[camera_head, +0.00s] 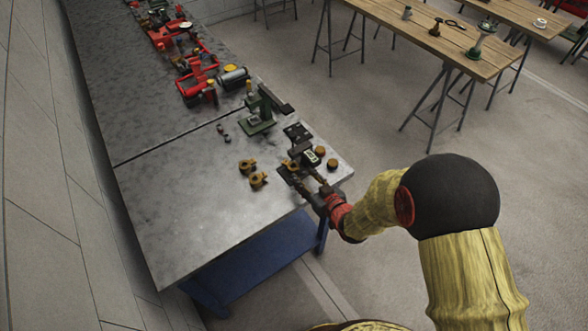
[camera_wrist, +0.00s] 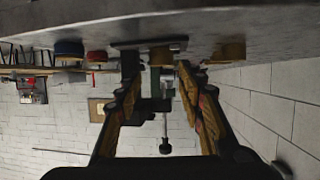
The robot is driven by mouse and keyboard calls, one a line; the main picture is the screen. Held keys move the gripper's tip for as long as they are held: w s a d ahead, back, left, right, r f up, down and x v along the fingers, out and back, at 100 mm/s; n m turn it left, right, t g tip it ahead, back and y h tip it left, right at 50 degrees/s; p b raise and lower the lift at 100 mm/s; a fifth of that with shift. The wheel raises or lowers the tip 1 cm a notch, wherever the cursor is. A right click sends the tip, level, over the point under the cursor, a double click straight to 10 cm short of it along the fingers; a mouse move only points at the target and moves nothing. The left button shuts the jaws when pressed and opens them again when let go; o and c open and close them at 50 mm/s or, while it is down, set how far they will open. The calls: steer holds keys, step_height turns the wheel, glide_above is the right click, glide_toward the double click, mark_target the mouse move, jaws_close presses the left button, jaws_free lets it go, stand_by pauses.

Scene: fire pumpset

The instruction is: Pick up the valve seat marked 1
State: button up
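My gripper (camera_head: 296,174) is low over the near right end of the metal-topped bench. In the wrist view, its two fingers (camera_wrist: 158,85) stand apart with a gap between them. Several brass pieces are near it: two lugged ones to the left (camera_head: 247,166) (camera_head: 258,180), one partly hidden at the gripper (camera_head: 291,165), and two round ones to the right (camera_head: 320,151) (camera_head: 332,164). In the wrist view, a brass piece (camera_wrist: 161,56) shows beyond the gap and another (camera_wrist: 228,52) to the right. I cannot read any number, so I cannot tell which is valve seat 1.
A green press-like device (camera_head: 259,112) stands behind the gripper, with a dark block (camera_head: 297,132) beside it. Red tools (camera_head: 198,86) crowd the far bench. The bench top (camera_head: 185,215) at near left is clear. A wooden table (camera_head: 450,45) stands across the floor.

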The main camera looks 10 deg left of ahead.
mark_target(292, 164)
steer(key=shift+b+x, duration=0.65)
steer(key=shift+x, duration=3.15)
steer(key=shift+a+r, duration=0.15)
steer(key=shift+r, duration=0.05)
steer(key=c, duration=0.3)
steer(key=shift+s, duration=0.1)
jaws_close()
